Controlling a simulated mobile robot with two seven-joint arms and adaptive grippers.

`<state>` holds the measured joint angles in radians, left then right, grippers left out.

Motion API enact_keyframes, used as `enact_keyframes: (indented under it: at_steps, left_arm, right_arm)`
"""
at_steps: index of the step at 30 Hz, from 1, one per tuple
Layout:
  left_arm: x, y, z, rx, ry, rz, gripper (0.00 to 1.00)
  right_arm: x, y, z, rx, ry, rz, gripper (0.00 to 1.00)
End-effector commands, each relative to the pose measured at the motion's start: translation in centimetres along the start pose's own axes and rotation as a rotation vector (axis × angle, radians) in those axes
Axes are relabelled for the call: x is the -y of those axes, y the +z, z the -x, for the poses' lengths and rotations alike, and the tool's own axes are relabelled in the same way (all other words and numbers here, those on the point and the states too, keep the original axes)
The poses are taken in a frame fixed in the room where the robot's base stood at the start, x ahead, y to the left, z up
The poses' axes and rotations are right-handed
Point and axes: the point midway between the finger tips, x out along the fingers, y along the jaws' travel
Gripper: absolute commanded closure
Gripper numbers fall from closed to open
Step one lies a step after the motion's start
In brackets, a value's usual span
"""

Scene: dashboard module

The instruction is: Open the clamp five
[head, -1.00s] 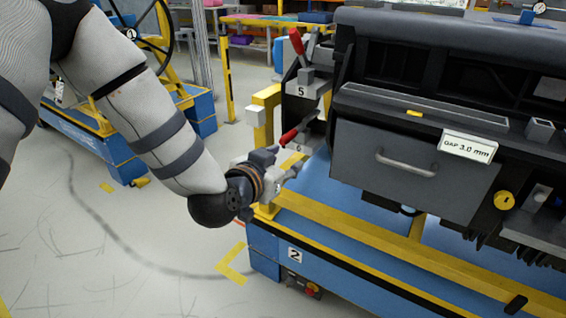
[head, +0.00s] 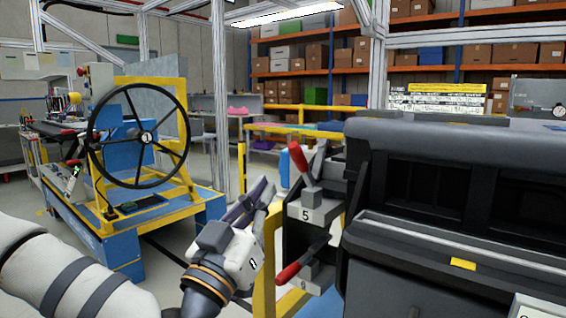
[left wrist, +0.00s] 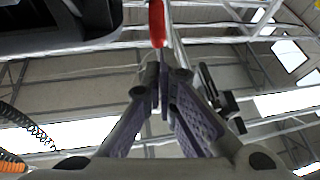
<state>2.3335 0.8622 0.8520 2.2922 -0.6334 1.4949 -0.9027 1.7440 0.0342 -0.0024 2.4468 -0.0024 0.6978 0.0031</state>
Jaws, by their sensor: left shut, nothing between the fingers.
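Clamp five (head: 305,214), marked with a white "5" plate, is mounted on the dark bracket at the left end of the dashboard module. Its red handle (head: 298,157) stands up, leaning a little to the left. My left gripper (head: 262,190) is just left of the clamp, pointing up, with its fingers shut and empty. A gap shows between fingertips and handle in the head view. In the left wrist view the shut fingertips (left wrist: 160,80) point up toward a red handle (left wrist: 157,22) just beyond them; contact cannot be told. My right gripper is not in view.
A second clamp with a red handle (head: 288,273) sits below clamp five. A yellow post (head: 270,250) stands beside my left gripper. The dashboard module (head: 450,235) fills the right side. A blue cart with a black handwheel (head: 147,137) stands at the left back.

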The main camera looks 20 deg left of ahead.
Motion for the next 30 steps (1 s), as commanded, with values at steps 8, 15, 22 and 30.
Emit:
enact_keyframes:
  at_steps: [8,15,22,30]
  left_arm:
    - [-0.1,0.1,-5.8,0.001,0.001,-0.001,1.00]
    - [0.0,0.1,-8.3,0.002,0.000,-0.001,1.00]
    - [0.0,0.1,-8.6,0.003,0.001,0.000,1.00]
    - [-0.6,-2.1,-10.3,-0.014,0.006,-0.007,1.00]
  right_arm:
    - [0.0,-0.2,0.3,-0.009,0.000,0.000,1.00]
    - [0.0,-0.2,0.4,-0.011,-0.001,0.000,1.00]
    - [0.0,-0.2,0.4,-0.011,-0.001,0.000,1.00]
    - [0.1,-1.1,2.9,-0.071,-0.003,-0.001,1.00]
